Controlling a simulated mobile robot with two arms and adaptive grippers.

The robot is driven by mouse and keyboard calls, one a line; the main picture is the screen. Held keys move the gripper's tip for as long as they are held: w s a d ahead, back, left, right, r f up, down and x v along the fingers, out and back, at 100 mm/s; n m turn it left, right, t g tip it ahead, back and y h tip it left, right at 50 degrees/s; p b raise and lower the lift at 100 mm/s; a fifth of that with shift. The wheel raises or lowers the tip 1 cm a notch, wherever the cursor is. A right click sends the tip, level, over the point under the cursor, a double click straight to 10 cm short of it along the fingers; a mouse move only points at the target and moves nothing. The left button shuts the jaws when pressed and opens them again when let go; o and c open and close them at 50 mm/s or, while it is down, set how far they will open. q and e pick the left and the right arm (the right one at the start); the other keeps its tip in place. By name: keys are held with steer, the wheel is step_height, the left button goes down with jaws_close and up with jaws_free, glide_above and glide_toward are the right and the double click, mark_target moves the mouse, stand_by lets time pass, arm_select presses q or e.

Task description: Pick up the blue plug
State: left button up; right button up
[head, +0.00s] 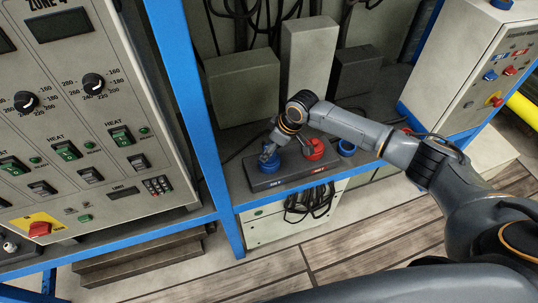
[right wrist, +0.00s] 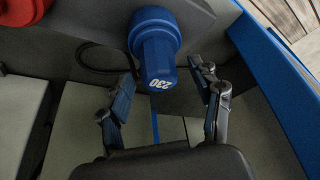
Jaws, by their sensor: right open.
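The blue plug (right wrist: 157,52) has a wide collar and a narrower body marked 230. It points out from the grey socket block (head: 275,180), near its left end, and also shows in the head view (head: 268,163), partly covered by my right gripper. My right gripper (head: 269,148) is open at the blue plug. In the right wrist view its two fingers (right wrist: 166,75) stand apart, one on each side of the plug's end, with gaps visible. My left gripper is not in view.
A red plug (head: 314,149) sits right of the blue plug on the block. A blue ring-shaped thing (head: 346,148) stands farther right. A blue frame post (head: 189,90) rises close on the left. Grey blocks (head: 242,88) stand behind; cables (head: 310,201) hang below.

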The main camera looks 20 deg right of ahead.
jaws_close()
steer(key=shift+r, duration=0.1)
